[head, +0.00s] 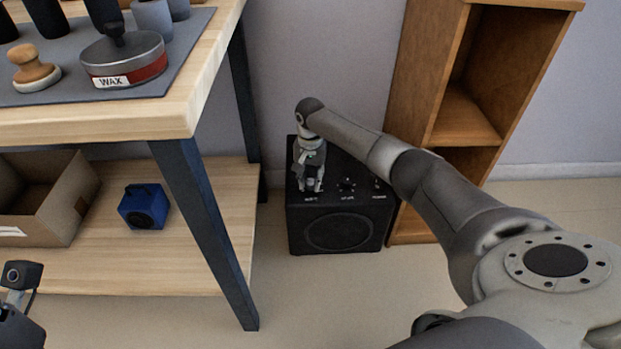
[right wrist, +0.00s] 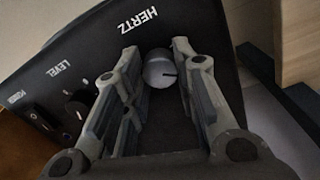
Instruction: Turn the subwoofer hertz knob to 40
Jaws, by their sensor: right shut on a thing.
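The subwoofer (head: 338,232) is a black box on the floor, with a round speaker front and controls on its top. My right gripper (head: 312,187) reaches down onto the leftmost control in the head view. In the right wrist view, the grey round hertz knob (right wrist: 159,70) sits between the fingertips, beside the label HERTZ. The gripper is shut on it. A short dark mark on the knob points to the right in that view. No number scale is readable. Only a bit of my left arm shows at the lower left; its fingers are out of view.
The level knob (right wrist: 75,108) and power switch (right wrist: 44,118) are beside the hertz knob. A wooden shelf unit (head: 457,100) stands close to the right. A workbench (head: 110,122) with a dark leg (head: 205,225) is at left. A blue speaker (head: 144,206) sits on its lower shelf.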

